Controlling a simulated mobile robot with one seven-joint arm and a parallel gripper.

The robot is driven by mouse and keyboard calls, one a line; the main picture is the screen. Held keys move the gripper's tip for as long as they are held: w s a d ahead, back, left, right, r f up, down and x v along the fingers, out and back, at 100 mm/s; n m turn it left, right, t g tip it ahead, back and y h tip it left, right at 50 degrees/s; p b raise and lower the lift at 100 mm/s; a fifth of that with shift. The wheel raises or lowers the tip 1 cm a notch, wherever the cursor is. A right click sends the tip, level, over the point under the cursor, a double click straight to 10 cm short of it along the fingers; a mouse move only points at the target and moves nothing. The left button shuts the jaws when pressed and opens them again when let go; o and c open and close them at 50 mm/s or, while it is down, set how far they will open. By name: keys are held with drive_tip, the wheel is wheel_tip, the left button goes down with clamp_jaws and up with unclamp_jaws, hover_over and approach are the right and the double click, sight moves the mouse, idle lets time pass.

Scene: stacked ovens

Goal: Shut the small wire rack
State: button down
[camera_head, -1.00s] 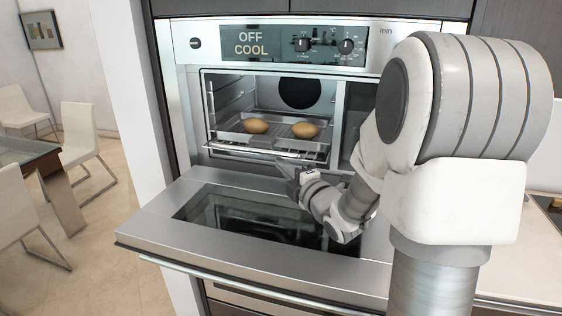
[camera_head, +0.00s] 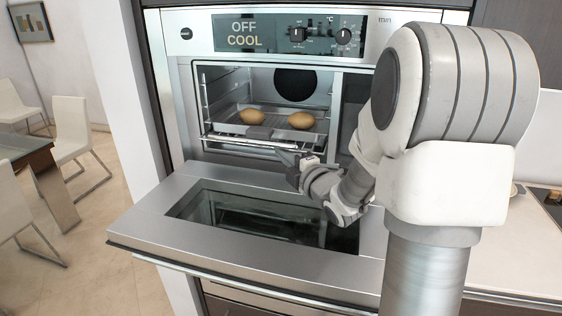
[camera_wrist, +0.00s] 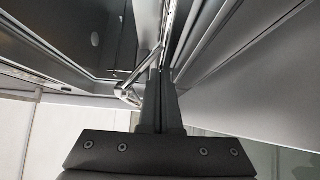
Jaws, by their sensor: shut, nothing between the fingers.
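The small wire rack (camera_head: 222,137) is inside the upper oven cavity, with its front rail at the opening. A shallow tray with two brown, egg-shaped items (camera_head: 252,117) (camera_head: 301,120) sits on it. My gripper (camera_head: 282,153) is just in front of the rail's right part, above the lowered door. In the wrist view, my shut fingers (camera_wrist: 160,95) hold nothing and point into the oven. A bright metal bar of the rack (camera_wrist: 146,66) runs up to beside the fingertips; I cannot tell whether they touch. My forearm partly hides the right side of the oven.
The oven door (camera_head: 150,218) lies folded down flat below the cavity, its glass panel beneath my wrist. The control panel (camera_head: 288,33) reads OFF, COOL. A counter (camera_head: 515,240) is at the right. Chairs and a table (camera_head: 28,155) stand far left.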

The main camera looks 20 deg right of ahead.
sight(292, 138)
drive_tip(key=w+d+b, duration=0.1)
drive_tip(key=w+d, duration=0.1)
drive_tip(key=w+d+b, duration=0.1)
drive_tip(key=w, duration=0.2)
drive_tip(key=w+d+b, duration=0.1)
drive_tip(key=w+d, duration=0.1)
drive_tip(key=w, duration=0.1)
drive_tip(key=shift+d+f, duration=0.15)
drive_tip(key=shift+d, duration=0.2)
drive_tip(key=shift+w+d+b, duration=0.35)
drive_tip(key=shift+w, duration=0.05)
drive_tip(key=shift+r, duration=0.25)
drive_tip(key=shift+d+r, duration=0.1)
